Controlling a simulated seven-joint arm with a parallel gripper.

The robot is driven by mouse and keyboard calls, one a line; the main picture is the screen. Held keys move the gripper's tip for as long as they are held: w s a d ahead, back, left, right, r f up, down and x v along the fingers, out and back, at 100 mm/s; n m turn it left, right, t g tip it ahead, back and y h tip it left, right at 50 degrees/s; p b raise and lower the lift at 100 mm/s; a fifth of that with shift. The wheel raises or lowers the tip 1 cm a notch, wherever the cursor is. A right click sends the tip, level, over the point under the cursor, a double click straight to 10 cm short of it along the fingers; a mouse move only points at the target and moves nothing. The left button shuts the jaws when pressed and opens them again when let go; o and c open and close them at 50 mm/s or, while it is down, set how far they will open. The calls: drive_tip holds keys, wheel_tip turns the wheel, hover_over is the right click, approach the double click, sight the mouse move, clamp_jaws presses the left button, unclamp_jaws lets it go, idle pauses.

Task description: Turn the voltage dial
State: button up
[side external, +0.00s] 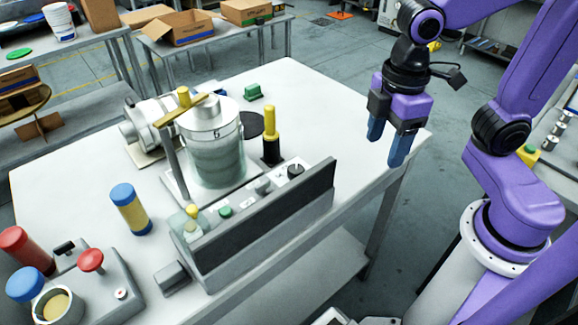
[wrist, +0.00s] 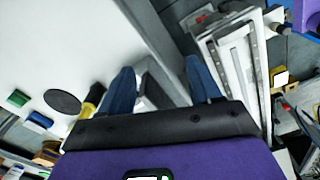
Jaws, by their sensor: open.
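A grey control panel (side external: 262,232) with a dark upright back plate stands along the table's front edge in the side view. A black round knob (side external: 295,171) on its top right looks like the voltage dial, though its label is too small to read. My gripper (side external: 387,147) has blue fingers pointing down. It is open and empty, above the table's right edge, to the right of the panel and apart from it. In the wrist view the open fingers (wrist: 160,66) show spread. The dial cannot be made out there.
A glass cylinder (side external: 215,160) with a metal lid stands behind the panel. A yellow-topped black post (side external: 270,135) is close to the knob. A blue-and-yellow cylinder (side external: 129,210) and a red-button box (side external: 95,280) are at left. The table's right back area is clear.

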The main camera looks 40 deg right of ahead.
wheel_tip(320, 180, up, 7)
drive_tip(key=n, duration=0.2)
hover_over(295, 169)
wheel_tip(295, 169, down, 17)
drive_tip(key=shift+f, duration=0.1)
drive_tip(key=shift+c, duration=0.3)
drive_tip(key=c, duration=1)
